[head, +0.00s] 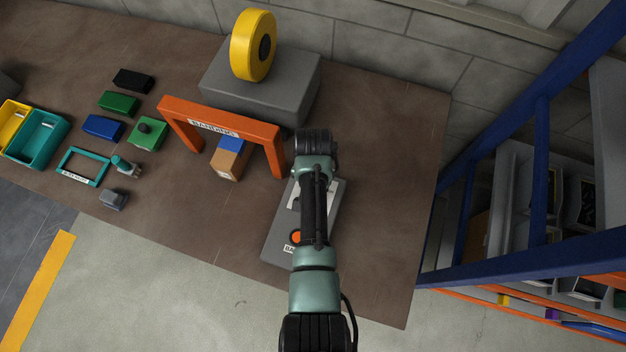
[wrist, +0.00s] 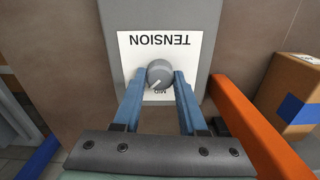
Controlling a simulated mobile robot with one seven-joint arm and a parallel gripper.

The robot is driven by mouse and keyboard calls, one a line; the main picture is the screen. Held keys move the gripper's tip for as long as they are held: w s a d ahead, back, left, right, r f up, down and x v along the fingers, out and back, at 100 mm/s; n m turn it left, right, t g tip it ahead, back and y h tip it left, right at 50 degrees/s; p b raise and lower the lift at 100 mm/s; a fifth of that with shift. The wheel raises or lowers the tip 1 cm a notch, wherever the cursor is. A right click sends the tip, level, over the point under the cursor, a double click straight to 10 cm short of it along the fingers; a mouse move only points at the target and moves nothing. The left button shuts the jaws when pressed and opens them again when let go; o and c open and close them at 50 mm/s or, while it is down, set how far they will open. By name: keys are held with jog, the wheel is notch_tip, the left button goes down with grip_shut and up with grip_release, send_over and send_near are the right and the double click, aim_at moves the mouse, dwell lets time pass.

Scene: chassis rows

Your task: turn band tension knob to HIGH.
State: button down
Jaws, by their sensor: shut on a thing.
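The tension knob (wrist: 160,73) is a round grey dial on a white label plate (wrist: 190,48) marked TENSION, which reads upside down in the wrist view. A light pointer mark on the knob points to the lower left in that view, near the partly covered word MID. The LOW and HIGH marks cannot be seen. My gripper (wrist: 160,78) has its two blue fingers on either side of the knob, shut on it. In the head view my arm covers the knob and the gripper, above the grey control box (head: 274,240).
An orange button (head: 295,237) sits at the box's front. An orange BANDING arch (head: 225,128) stands left of my arm, with a cardboard box (head: 227,165) under it. A yellow reel (head: 248,50) stands on a grey machine behind. The bench's right side (head: 390,200) is clear.

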jog(key=shift+w+m, duration=0.1)
jog(key=shift+m, duration=0.5)
jog(key=shift+c, duration=2.2)
grip_release()
notch_tip(320, 180, up, 13)
jog(key=b, duration=0.1)
